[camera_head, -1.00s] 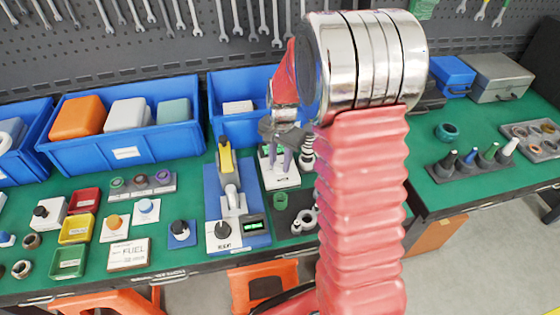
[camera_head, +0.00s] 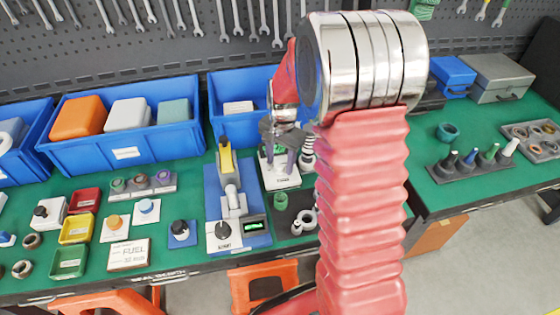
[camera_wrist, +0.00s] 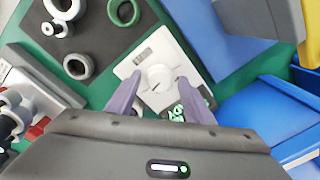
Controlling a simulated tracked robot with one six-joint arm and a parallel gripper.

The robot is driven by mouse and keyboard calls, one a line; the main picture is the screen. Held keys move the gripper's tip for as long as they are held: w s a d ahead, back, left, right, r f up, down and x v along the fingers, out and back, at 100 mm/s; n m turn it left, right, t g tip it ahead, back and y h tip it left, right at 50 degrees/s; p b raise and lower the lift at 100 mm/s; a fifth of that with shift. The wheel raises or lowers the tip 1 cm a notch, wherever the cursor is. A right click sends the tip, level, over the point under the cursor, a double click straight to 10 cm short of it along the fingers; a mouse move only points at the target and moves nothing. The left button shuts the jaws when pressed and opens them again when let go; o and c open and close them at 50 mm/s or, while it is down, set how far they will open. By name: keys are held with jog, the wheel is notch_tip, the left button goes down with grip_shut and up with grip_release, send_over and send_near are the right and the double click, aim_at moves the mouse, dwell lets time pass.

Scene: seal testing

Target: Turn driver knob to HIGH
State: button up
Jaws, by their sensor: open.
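A white box with a round white knob (camera_wrist: 157,78) shows in the wrist view, with a small printed label above the knob and a lit green display below it. The knob's setting is too small to read. In the head view the white box (camera_head: 285,180) stands on the bench, partly behind my gripper. My gripper (camera_wrist: 160,80) is open, with its two purple fingers on either side of the knob. I cannot tell whether they touch it. My gripper also shows in the head view (camera_head: 281,158), above the box.
Left of the box is a blue stand (camera_head: 255,238) with a yellow-topped press, a black knob (camera_head: 222,230) and a green display. A dark mat with grey rings (camera_wrist: 98,38) lies beside the box. Blue bins (camera_head: 125,152) line the back. My arm hides the bench's middle.

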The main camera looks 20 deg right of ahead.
aim_at(282, 165)
notch_tip(282, 165, up, 14)
jog(key=shift+s+d+f, duration=0.15)
jog(key=shift+s, duration=0.1)
dwell(0.5)
dwell(1.3)
